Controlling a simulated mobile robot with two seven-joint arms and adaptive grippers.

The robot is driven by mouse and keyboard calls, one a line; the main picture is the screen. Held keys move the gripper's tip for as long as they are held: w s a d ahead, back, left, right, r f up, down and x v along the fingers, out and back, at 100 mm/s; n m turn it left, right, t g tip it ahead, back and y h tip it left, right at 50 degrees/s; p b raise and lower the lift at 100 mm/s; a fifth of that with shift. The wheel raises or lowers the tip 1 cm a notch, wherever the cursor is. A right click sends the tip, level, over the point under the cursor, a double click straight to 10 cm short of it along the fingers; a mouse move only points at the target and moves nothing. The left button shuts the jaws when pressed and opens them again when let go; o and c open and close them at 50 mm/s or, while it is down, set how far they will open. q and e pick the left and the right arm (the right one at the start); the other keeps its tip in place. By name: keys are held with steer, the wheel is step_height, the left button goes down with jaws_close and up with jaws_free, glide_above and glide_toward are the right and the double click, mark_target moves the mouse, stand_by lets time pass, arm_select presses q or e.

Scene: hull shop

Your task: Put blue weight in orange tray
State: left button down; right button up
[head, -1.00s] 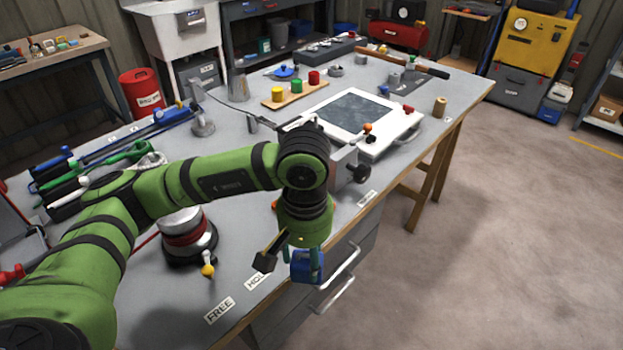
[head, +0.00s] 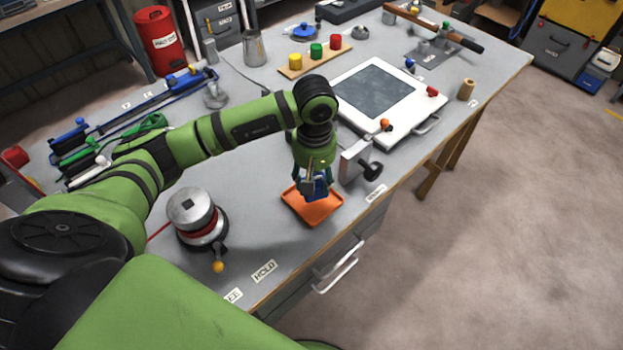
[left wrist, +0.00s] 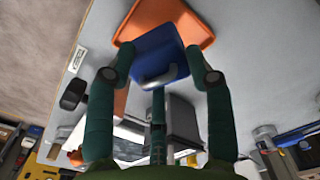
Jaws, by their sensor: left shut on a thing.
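The blue weight (head: 316,188) is held in my left gripper (head: 312,186), above the orange tray (head: 325,211) on the bench. The orange tray (left wrist: 190,20) shows behind the weight there. The weight overlaps the tray in both views; I cannot tell whether it touches the tray floor. My right gripper is in neither view.
A grey clamp block with a black knob (head: 358,164) stands close to the tray's right. A round silver and red device (head: 197,217) is on the left. A white framed panel (head: 401,122) lies behind. The bench's front edge is near the tray.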

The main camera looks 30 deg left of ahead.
arm_select(q)
steer(key=shift+w+a+f, duration=0.35)
steer(key=shift+w+a, duration=0.15)
steer(key=shift+w, duration=0.05)
steer(key=shift+f+p, duration=0.25)
steer(key=shift+p, duration=0.05)
step_height(320, 180, down, 3)
steer(key=shift+f+p, duration=0.1)
steer(key=shift+p, duration=0.55)
steer(key=shift+f, duration=0.2)
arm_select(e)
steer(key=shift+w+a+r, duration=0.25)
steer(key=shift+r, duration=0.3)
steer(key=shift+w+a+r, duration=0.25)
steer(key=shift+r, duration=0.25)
arm_select(q)
steer(key=shift+f, duration=0.15)
steer(key=shift+c, duration=2.3)
jaws_free()
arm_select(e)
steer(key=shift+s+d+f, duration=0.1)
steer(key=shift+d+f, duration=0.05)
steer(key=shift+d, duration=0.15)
